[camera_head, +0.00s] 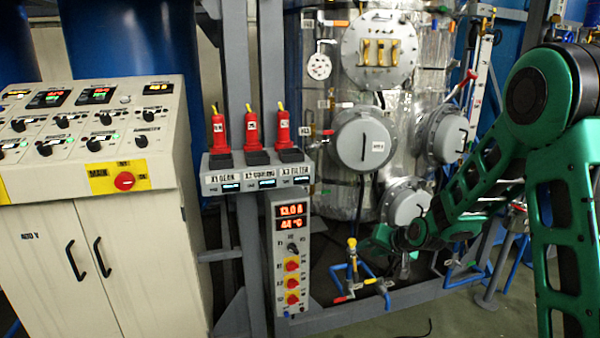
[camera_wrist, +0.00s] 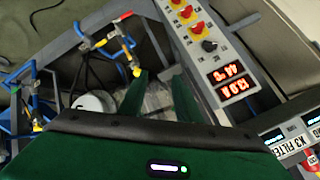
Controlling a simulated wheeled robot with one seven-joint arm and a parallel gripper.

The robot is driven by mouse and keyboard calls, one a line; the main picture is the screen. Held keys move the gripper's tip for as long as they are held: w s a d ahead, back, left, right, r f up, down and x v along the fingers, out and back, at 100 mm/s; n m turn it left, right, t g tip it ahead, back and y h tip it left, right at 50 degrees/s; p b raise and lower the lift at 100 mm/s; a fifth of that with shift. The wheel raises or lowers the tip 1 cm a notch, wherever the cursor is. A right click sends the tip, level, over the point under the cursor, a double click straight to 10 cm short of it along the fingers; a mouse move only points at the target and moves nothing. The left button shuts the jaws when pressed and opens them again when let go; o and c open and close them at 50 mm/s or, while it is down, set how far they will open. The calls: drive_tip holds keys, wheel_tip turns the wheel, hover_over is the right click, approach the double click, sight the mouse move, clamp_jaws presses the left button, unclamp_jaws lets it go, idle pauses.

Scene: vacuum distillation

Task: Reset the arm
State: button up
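My arm, green and black, comes in from the right in the head view. My gripper (camera_head: 388,252) is low in front of the silver vessel (camera_head: 345,190), close to its lowest round grey hatch (camera_head: 407,205) and to the right of the yellow-handled valve (camera_head: 352,245) on blue pipes. In the wrist view the two green fingers of my gripper (camera_wrist: 160,82) stand apart with nothing visible between them. The small control box with red readouts (camera_head: 291,250) is to the left of my gripper in the head view; it also shows in the wrist view (camera_wrist: 215,62).
A white control cabinet (camera_head: 85,245) with knobs and a red button stands at the left. Three red bottle-like units (camera_head: 251,130) sit on a labelled shelf (camera_head: 258,178) beside a grey post. Blue pipes and a grey frame crowd the low area around my gripper.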

drive_tip(key=s+d+r+g+h, duration=0.2)
drive_tip(key=s+d+r, duration=0.1)
drive_tip(key=s+d, duration=0.6)
drive_tip(key=s+d+r+g+h, duration=0.2)
drive_tip(key=s+d+r, duration=0.2)
drive_tip(key=s+d, duration=0.5)
drive_tip(key=s+r+m+g, duration=0.1)
drive_tip(key=s+g, duration=0.1)
drive_tip(key=s, duration=1.2)
drive_tip(key=s+d+r+m+g, duration=0.1)
drive_tip(key=s+r+m+g, duration=0.1)
drive_tip(key=s, duration=1.2)
drive_tip(key=shift+s+d+g, duration=0.2)
drive_tip(key=shift+s+g, duration=0.1)
drive_tip(key=shift+g, duration=0.1)
drive_tip(key=shift+w+f, duration=0.25)
drive_tip(key=shift+w, duration=0.4)
